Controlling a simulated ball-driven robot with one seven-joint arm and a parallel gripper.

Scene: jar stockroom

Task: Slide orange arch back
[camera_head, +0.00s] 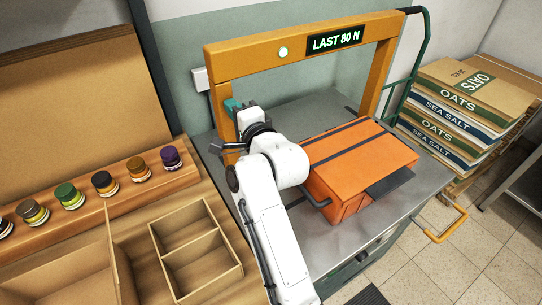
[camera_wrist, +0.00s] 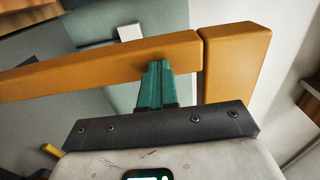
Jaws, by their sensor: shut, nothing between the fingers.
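The orange arch (camera_head: 295,50) stands upright on a grey metal cart top (camera_head: 325,240), with a post at each side and a lit sign reading "LAST 80 N" on its crossbar. My gripper (camera_head: 232,104) is at the arch's left post, fingers together and empty. In the wrist view the teal fingers (camera_wrist: 156,75) overlap the arch's orange bar (camera_wrist: 110,68), close to its joint with another orange piece. I cannot tell whether they touch it. My arm hides the lower part of the left post in the head view.
A strapped orange box (camera_head: 362,155) lies on the cart top, right of my arm. Left is a wooden bench with a row of jars (camera_head: 103,183) and a divided tray (camera_head: 195,248). Stacked oats and salt sacks (camera_head: 462,105) stand right of the arch. A grey-green wall is behind.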

